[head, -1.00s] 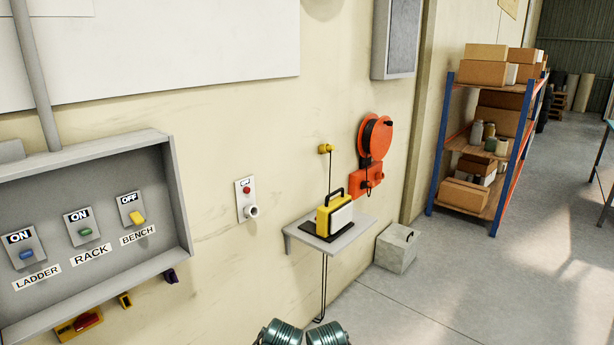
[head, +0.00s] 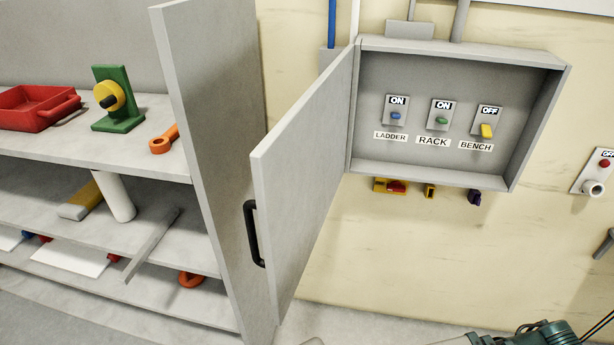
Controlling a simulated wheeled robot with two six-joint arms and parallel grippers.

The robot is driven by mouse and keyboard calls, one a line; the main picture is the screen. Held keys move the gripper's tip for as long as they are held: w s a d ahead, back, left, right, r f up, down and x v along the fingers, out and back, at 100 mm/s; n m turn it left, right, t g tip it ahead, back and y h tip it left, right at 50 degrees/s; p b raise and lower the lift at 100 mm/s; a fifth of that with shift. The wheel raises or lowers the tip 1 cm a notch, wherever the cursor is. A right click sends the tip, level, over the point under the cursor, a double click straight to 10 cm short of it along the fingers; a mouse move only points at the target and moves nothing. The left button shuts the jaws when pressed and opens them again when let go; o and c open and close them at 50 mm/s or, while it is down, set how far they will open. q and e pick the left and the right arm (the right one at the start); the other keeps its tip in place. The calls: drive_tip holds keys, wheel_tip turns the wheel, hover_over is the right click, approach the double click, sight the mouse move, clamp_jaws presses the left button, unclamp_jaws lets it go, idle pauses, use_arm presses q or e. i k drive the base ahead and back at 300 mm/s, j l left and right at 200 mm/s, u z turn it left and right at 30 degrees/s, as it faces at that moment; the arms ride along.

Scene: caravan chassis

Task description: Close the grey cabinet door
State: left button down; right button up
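The grey cabinet (head: 540,56) is on the wall, its front open to view. Its door (head: 310,175) stands wide open, hinged at the cabinet's left side and swung out toward me. A black handle (head: 254,235) is near the door's free edge, on the side facing left. Inside are switches labelled LADDER (head: 396,116), RACK (head: 441,121) and BENCH (head: 487,127). Ladder and rack read ON; bench reads OFF. A teal and grey part of my own arm shows at the bottom right. Neither gripper's fingers are in view.
A grey shelf unit (head: 215,150) stands left of the door, holding a red tray (head: 38,108), a green and yellow tool (head: 115,98) and an orange ring tool (head: 164,140). Its side panel is close to the door. Coloured fittings (head: 390,186) are below the cabinet.

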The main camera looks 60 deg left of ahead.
sight(297, 169)
drive_tip(key=k+j, duration=0.35)
drive_tip(key=k, duration=0.15)
drive_tip(key=k+j, duration=0.3)
drive_tip(key=k, duration=0.25)
drive_tip(key=k+j, duration=0.1)
drive_tip(key=j, duration=0.2)
drive_tip(key=k+j+u, duration=0.1)
drive_tip(key=j, duration=0.2)
drive_tip(key=k+j, duration=0.15)
drive_tip(key=j, duration=0.15)
drive_tip(key=i+j, duration=0.1)
drive_tip(key=j, duration=0.55)
drive_tip(key=k+u, duration=0.4)
drive_tip(key=k+j+u, duration=0.2)
drive_tip(key=k+u, duration=0.2)
